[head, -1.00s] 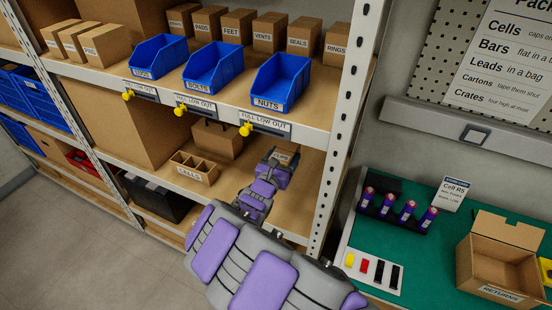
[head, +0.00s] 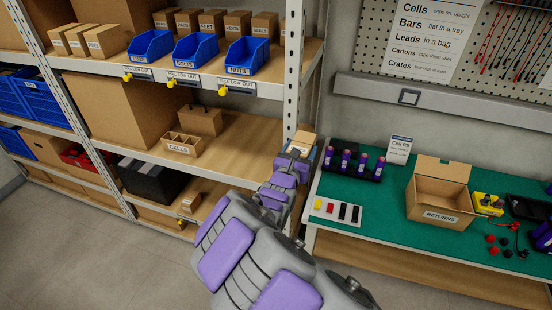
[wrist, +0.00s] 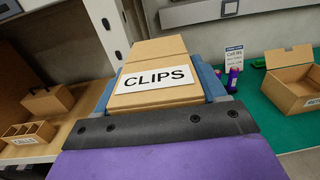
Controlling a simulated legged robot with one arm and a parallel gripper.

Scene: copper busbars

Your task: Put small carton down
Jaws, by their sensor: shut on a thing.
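The small carton is brown with a white label reading CLIPS, seen close up in the wrist view (wrist: 155,82). My gripper (wrist: 155,100) is shut on it, with the blue-grey jaws on either side. In the head view the carton (head: 302,142) shows as a small box at the end of my arm, and my gripper (head: 298,155) is around it. It is held near the shelf's upright post, by the left end of the green bench. My gripper and arm hide part of the shelf edge behind.
The shelf (head: 235,140) has bare board right of the CELLS divider box (head: 183,145).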

